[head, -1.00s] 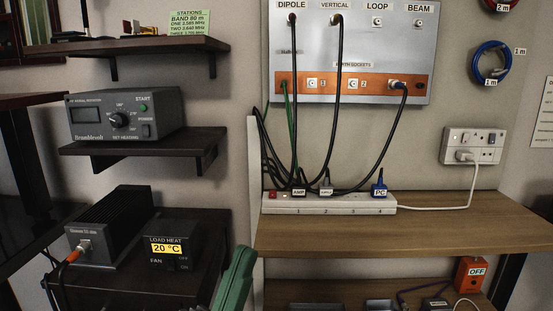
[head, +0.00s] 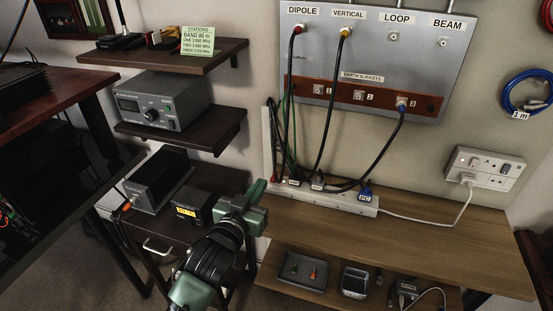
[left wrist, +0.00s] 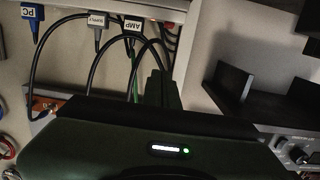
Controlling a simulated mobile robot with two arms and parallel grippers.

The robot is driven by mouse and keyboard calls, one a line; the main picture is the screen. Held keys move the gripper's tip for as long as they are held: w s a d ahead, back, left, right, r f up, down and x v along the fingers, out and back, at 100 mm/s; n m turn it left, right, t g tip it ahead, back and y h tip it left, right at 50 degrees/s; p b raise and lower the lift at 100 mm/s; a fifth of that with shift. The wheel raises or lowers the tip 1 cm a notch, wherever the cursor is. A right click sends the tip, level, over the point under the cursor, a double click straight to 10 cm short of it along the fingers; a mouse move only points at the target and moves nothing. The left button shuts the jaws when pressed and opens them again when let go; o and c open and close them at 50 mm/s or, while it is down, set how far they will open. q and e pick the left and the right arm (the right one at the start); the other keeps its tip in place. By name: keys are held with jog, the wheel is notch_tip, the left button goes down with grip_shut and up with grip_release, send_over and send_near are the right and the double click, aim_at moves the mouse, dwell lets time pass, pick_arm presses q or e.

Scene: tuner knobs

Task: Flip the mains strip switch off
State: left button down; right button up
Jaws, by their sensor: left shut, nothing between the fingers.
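The white mains strip (head: 338,202) lies along the back of the wooden shelf, with several plugs in it, labelled AMP, a middle one and PC (head: 365,194). Its left end, where the switch showed earlier, is small and dark now, so I cannot read the switch position. My left gripper (head: 257,188) is shut and empty, just left of the strip's left end; I cannot tell whether it touches. In the left wrist view the shut fingers (left wrist: 160,90) show below the AMP plug (left wrist: 132,25), with the picture upside down. My right gripper is not in view.
The grey socket panel (head: 375,55) hangs above the strip, with hanging cables crossing in front of the wall. A white wall socket (head: 485,168) is at the right. Dark shelves with devices (head: 160,101) stand left. The wooden shelf (head: 440,235) is clear at right.

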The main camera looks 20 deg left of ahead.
pick_arm(q)
jog(key=shift+a+f, duration=0.1)
jog(key=shift+a, duration=0.25)
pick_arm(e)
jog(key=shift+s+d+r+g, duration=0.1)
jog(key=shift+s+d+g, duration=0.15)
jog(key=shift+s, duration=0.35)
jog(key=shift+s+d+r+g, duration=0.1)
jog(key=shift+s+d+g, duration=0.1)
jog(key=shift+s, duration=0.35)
pick_arm(q)
jog(key=shift+w, duration=0.1)
send_over(271, 184)
jog(key=shift+f+p, duration=0.35)
jog(key=shift+f, duration=0.2)
notch_tip(271, 184, down, 3)
jog(key=shift+w+f, duration=0.1)
jog(key=shift+f, duration=0.45)
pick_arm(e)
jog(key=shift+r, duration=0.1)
